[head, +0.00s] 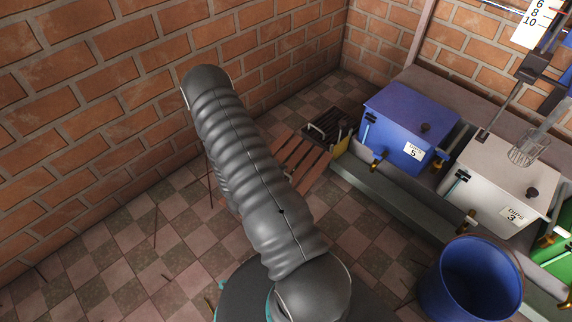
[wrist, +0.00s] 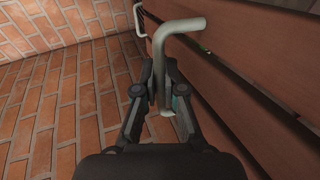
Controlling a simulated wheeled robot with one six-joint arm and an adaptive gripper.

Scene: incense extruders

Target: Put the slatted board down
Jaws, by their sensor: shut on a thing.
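The slatted board (head: 303,167) shows in the head view as reddish-brown slats with gaps, partly hidden behind my arm. In the wrist view its brown planks (wrist: 245,75) fill the right side, steeply slanted in the picture. A pale grey bent handle (wrist: 172,32) sticks out from it, and a second handle (wrist: 139,20) shows farther up. My gripper (wrist: 160,75) is shut on the near handle, with a finger on either side of it. The head view hides my gripper behind the arm. I cannot tell whether the board touches the floor.
A dark slatted piece with a handle (head: 324,127) lies by the wall corner. A blue box marked 5 (head: 400,125) and a white box marked 3 (head: 500,180) stand at right. A blue bucket (head: 470,280) is at front right. Tiled floor (head: 130,240) at left is mostly clear.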

